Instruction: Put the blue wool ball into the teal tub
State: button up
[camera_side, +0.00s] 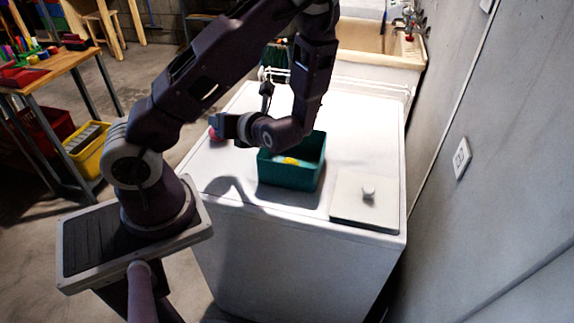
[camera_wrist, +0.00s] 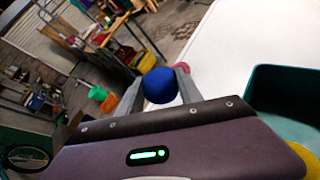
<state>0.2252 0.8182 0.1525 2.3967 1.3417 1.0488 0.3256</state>
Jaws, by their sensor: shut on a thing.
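The blue wool ball (camera_wrist: 160,84) is held between the two fingers of my gripper (camera_wrist: 157,92) in the wrist view. In the side view my gripper (camera_side: 220,126) is over the left part of the white top, left of the tub, and I cannot make out the ball there. The teal tub (camera_side: 288,176) stands open on the white top, with a yellow thing (camera_side: 290,161) inside. The tub also shows at the right edge of the wrist view (camera_wrist: 284,98), to the right of my gripper.
A pink thing (camera_side: 213,134) lies by my gripper on the left side of the white top (camera_side: 365,125). A pale square panel with a knob (camera_side: 350,210) is right of the tub. A sink (camera_side: 375,45) is behind, and a wall (camera_side: 490,160) is at right.

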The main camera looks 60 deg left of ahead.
jog(key=w+d+r+m+t, duration=0.2)
jog(key=w+d+m+t, duration=0.1)
jog(key=w+d, duration=0.3)
jog(key=w+d+r+m+t, duration=0.3)
jog(key=w+d+t, duration=0.1)
jog(key=w, duration=0.3)
notch_tip(320, 180, down, 10)
jog(key=shift+w+a, duration=0.1)
jog(key=shift+a, duration=0.05)
jog(key=shift+f, duration=0.1)
jog(key=shift+f, duration=0.35)
jog(key=o, duration=1.3)
jog(key=shift+f, duration=0.1)
jog(key=shift+o, duration=0.2)
